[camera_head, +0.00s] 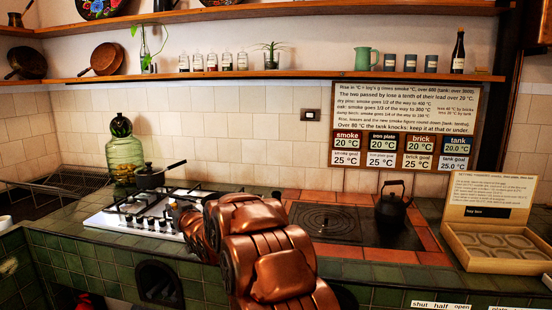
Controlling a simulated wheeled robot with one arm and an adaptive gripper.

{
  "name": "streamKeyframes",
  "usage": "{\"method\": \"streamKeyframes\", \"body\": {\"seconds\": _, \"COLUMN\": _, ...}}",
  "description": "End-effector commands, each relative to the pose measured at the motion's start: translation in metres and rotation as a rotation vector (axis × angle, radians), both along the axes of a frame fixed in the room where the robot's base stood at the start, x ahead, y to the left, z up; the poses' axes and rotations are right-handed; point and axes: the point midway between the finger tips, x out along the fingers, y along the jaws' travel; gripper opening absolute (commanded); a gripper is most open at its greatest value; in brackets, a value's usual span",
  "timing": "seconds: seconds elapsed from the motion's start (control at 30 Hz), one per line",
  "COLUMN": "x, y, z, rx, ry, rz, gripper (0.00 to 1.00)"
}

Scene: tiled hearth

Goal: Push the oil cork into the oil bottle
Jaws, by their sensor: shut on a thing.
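A round green glass bottle (124,152) stands on the counter at the back left, with a dark patterned thing at its top. A slim dark bottle (458,52) with a pale label stands upright on the shelf at the right. I cannot tell which of them is the oil bottle. My copper arm reaches up from the bottom middle. Its far end, my gripper (184,214), is small and dark at the hob's right edge, well apart from both bottles. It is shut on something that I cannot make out. I cannot pick out the oil cork.
A saucepan (151,177) sits on the white hob (112,216), behind my gripper. A black kettle (391,205) stands right of the dark iron plate (326,222). An open wooden box (498,268) is at the far right. Small labelled bottles (212,62) line the shelf.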

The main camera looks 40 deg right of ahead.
Motion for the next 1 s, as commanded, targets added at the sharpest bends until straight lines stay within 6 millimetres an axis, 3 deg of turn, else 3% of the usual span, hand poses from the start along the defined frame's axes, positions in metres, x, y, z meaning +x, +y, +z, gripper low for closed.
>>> {"method": "streamKeyframes", "body": {"seconds": 0.03, "x": -0.002, "y": -0.026, "z": 0.017, "rx": -0.001, "ry": -0.004, "rz": -0.023, "gripper": 0.09}}
{"method": "streamKeyframes", "body": {"seconds": 0.1, "x": -0.005, "y": -0.057, "z": 0.029, "rx": 0.000, "ry": -0.008, "rz": -0.048, "gripper": 0.09}}
{"method": "streamKeyframes", "body": {"seconds": 0.37, "x": -0.034, "y": -0.172, "z": 0.062, "rx": -0.002, "ry": -0.004, "rz": -0.156, "gripper": 0.09}}
{"method": "streamKeyframes", "body": {"seconds": 0.6, "x": -0.076, "y": -0.269, "z": 0.084, "rx": -0.001, "ry": -0.003, "rz": -0.267, "gripper": 0.09}}
{"method": "streamKeyframes", "body": {"seconds": 0.8, "x": -0.105, "y": -0.318, "z": 0.090, "rx": 0.000, "ry": -0.002, "rz": -0.328, "gripper": 0.09}}
{"method": "streamKeyframes", "body": {"seconds": 1.0, "x": -0.115, "y": -0.334, "z": 0.091, "rx": 0.000, "ry": -0.002, "rz": -0.349, "gripper": 0.09}}
